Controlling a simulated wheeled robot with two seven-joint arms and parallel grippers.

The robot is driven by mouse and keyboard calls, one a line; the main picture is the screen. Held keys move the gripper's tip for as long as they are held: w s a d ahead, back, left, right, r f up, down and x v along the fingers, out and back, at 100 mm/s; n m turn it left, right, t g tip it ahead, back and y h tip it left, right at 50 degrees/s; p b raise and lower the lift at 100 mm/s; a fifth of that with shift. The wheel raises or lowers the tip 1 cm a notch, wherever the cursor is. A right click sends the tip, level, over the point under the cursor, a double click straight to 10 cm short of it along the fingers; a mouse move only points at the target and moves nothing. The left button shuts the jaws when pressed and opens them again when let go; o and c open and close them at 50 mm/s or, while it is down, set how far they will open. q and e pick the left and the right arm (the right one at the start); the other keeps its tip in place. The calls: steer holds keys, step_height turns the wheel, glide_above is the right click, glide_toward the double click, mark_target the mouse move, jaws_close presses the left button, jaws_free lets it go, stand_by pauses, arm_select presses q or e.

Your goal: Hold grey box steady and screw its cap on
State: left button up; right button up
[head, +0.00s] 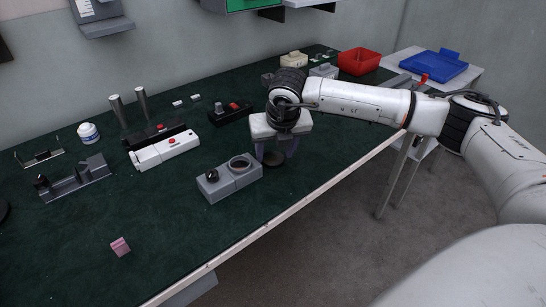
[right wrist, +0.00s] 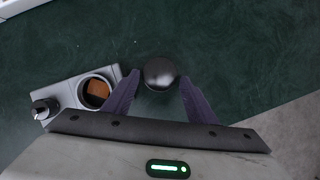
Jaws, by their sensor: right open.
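The grey box (head: 230,179) lies on the green mat near the table's front edge. It has a black knob on its left part and a round open collar on its right part. In the right wrist view the box (right wrist: 66,92) is at the left, with something orange-brown inside the collar. The dark round cap (head: 273,159) lies on the mat just right of the box, apart from it. My right gripper (head: 276,150) is open above the cap, pointing down. In the right wrist view the cap (right wrist: 160,73) shows between the spread fingertips. My left gripper is not in view.
A white box (head: 165,151) and black boxes stand behind the grey box. A grey fixture (head: 75,180), a white jar (head: 88,132) and a pink block (head: 120,247) are at the left. A red bin (head: 359,61) is at the far end. The front-left mat is mostly clear.

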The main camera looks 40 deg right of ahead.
mark_target(275, 161)
steer(key=shift+w+d+f, duration=0.1)
steer(key=shift+w+f, duration=0.15)
steer(key=shift+f, duration=0.4)
steer(key=c, duration=0.7)
step_height(275, 161, up, 10)
steer(key=b, duration=0.1)
